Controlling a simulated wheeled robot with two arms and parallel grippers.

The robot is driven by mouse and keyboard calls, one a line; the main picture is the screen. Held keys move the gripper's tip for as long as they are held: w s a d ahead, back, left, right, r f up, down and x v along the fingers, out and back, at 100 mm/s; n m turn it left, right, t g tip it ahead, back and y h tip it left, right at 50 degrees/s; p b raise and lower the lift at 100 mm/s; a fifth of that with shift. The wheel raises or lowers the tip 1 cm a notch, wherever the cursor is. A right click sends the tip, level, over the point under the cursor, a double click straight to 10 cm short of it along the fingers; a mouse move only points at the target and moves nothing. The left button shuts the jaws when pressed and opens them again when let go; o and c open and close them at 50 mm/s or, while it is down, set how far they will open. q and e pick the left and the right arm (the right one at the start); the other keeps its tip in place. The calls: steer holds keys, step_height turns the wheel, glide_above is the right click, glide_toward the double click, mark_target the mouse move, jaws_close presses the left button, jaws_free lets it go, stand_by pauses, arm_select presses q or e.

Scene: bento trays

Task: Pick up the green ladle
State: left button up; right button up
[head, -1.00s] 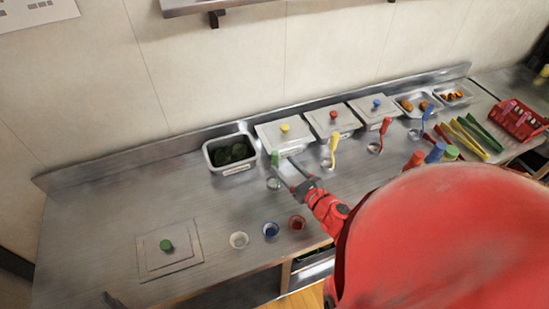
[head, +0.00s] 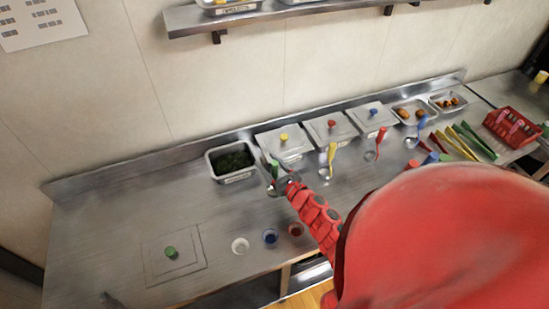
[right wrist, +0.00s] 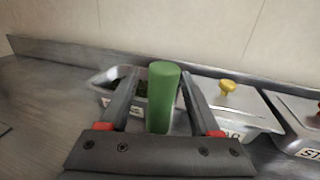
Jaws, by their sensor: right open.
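The green ladle (right wrist: 162,95) stands with its green handle upright between the two open fingers of my right gripper (right wrist: 160,90) in the right wrist view. I see a gap on each side of the handle. In the head view the green handle (head: 275,168) shows at the tip of my right gripper (head: 274,174), just right of the tray of greens. The ladle's bowl is mostly hidden by the gripper.
A tray with dark greens (head: 212,172) stands behind the ladle. Lidded trays with yellow (head: 284,137), red and blue knobs stand along the back. A yellow ladle (head: 331,158) stands to the right. Small cups (head: 240,246) and a green-knobbed lid (head: 170,253) lie at the front left.

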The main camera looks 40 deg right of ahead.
jaws_close()
stand_by(1.3)
